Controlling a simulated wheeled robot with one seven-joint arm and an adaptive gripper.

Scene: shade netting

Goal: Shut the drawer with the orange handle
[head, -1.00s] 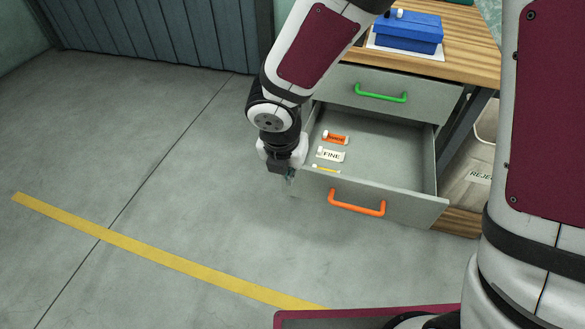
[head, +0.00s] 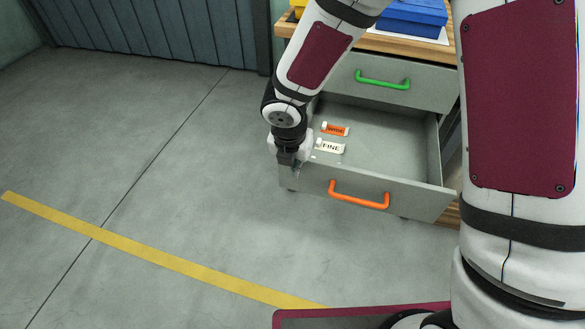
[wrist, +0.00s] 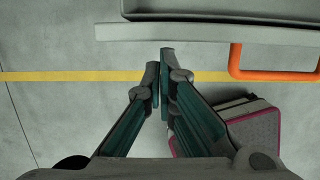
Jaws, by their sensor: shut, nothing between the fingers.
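The drawer with the orange handle (head: 358,194) stands pulled open in the head view. Its grey front panel (head: 420,203) faces the near side. In the wrist view, the top edge of a grey panel (wrist: 215,34) and the orange handle (wrist: 272,74) show at the upper right. My gripper (wrist: 160,72) is shut and empty, its fingertips just below the panel edge in that view. In the head view my gripper (head: 287,180) is at the left end of the drawer front. Whether it touches the panel cannot be told, and its fingertips are partly hidden.
Inside the drawer lie an orange labelled piece (head: 334,129) and a white one reading "FINE" (head: 330,147). Above is a closed drawer with a green handle (head: 382,80). A blue box (head: 413,16) sits on the wooden top. The floor by the yellow line (head: 150,259) is clear.

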